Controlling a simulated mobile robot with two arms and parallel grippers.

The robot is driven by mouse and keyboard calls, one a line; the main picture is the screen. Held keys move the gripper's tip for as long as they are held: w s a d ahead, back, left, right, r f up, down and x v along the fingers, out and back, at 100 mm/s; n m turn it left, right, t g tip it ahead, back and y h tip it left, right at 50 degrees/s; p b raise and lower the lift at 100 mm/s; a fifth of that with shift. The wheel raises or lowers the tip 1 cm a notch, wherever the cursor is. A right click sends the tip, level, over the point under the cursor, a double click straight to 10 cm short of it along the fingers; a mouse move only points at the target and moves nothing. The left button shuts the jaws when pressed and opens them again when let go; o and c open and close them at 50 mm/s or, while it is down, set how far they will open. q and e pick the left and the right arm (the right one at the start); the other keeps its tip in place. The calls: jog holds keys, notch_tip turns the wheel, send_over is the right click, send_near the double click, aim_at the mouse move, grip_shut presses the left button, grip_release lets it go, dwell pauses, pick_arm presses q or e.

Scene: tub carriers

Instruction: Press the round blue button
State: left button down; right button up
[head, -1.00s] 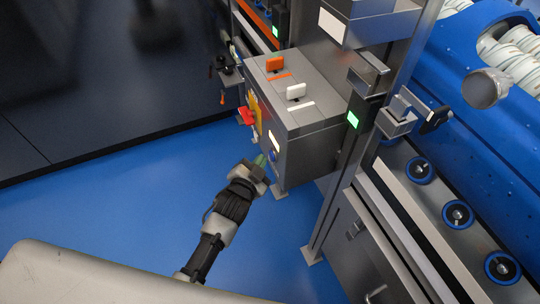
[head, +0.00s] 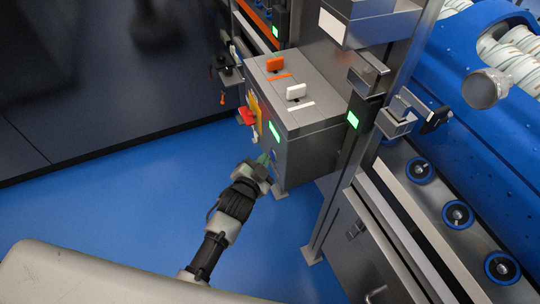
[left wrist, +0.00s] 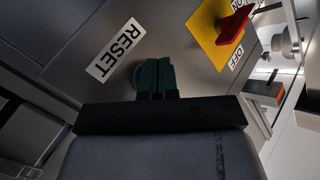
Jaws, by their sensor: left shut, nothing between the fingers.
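The grey control box (head: 306,134) stands left of the machine post. The round blue button is low on its front face, mostly hidden behind my left gripper (head: 264,159). In the left wrist view, the edge of a round, dark bluish button (left wrist: 136,76) shows beside the green fingertips (left wrist: 156,76), next to a RESET label (left wrist: 115,50). The fingers are shut and empty, with their tips at the button; whether they touch it I cannot tell. A lamp (head: 274,132) above the button glows green. My right gripper is out of view.
A red rotary switch (head: 247,116) on a yellow plate sits on the same face; it also shows in the left wrist view (left wrist: 236,24). Blue floor to the left is clear.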

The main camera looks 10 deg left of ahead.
pick_arm(q)
jog(key=shift+s+a+p, duration=0.25)
jog(key=shift+a+p, duration=0.05)
jog(key=shift+a, duration=0.1)
jog(key=s+a+p, duration=0.1)
jog(key=a, duration=0.1)
jog(key=s+a+p, duration=0.2)
jog(key=a, duration=0.1)
jog(key=shift+s, duration=0.2)
jog(key=shift+d, duration=0.1)
dwell(0.8)
